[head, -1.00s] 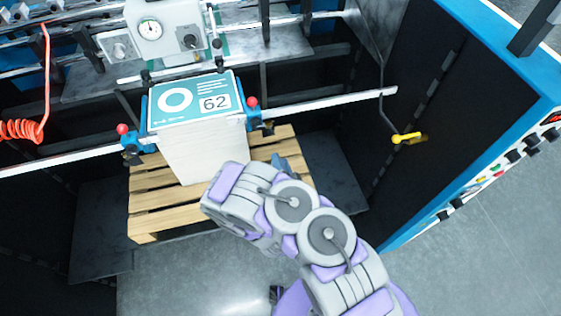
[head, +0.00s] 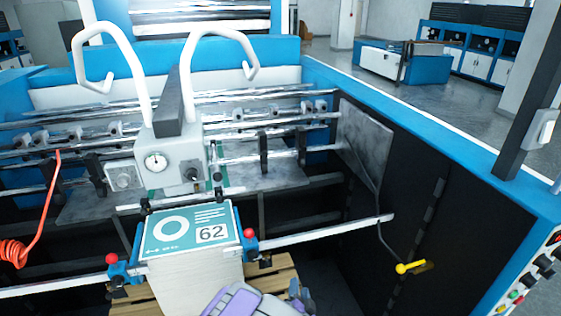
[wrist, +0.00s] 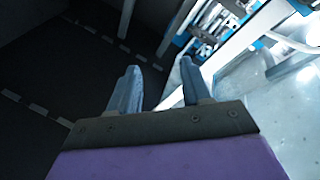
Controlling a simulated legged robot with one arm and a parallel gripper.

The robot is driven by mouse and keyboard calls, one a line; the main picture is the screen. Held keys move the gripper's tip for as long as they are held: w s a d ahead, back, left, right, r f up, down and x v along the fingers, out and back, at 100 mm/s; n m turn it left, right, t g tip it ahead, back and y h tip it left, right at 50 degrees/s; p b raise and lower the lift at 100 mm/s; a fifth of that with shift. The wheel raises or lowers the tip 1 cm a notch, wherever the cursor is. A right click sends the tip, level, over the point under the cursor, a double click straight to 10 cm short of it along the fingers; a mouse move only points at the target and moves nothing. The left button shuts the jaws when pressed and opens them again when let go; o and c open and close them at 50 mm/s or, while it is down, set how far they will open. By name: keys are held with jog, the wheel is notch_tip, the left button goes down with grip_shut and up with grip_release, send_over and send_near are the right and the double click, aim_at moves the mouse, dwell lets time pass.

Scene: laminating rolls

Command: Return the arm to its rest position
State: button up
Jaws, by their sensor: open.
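My arm (head: 243,300) shows at the bottom of the head view, grey and purple, just in front of the paper stack. My gripper (wrist: 160,85) shows in the wrist view with its two blue-grey fingers apart and nothing between them. Past the fingers are a dark panel and part of the blue and white machine. In the head view, a small blue-grey part near the arm's end (head: 298,292) lies over the dark area right of the pallet.
A paper stack (head: 190,262) with a teal top sheet marked 62 stands on a wooden pallet (head: 275,277). Red-knobbed clamps flank it. A blue machine frame (head: 430,143) runs along the right. A yellow-handled lever (head: 411,267) hangs there.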

jog(key=s+d+m+g+h+b, duration=0.1)
jog(key=s+d+g+h+b, duration=0.2)
jog(key=d+g+b, duration=0.4)
jog(key=s+r+n+g+y+b, duration=0.1)
jog(key=s+r+n+g+b, duration=0.2)
jog(key=s, duration=1.4)
jog(key=s+d+r+n+g+y+b, duration=0.1)
jog(key=s+r+n+g, duration=0.6)
jog(key=s, duration=1.1)
notch_tip(320, 180, up, 4)
jog(key=shift+s+d+f+n+g+y+b, duration=0.2)
jog(key=shift+n+g+y+b, duration=0.2)
jog(key=shift+n+y+b, duration=0.5)
jog(key=shift+a, duration=0.1)
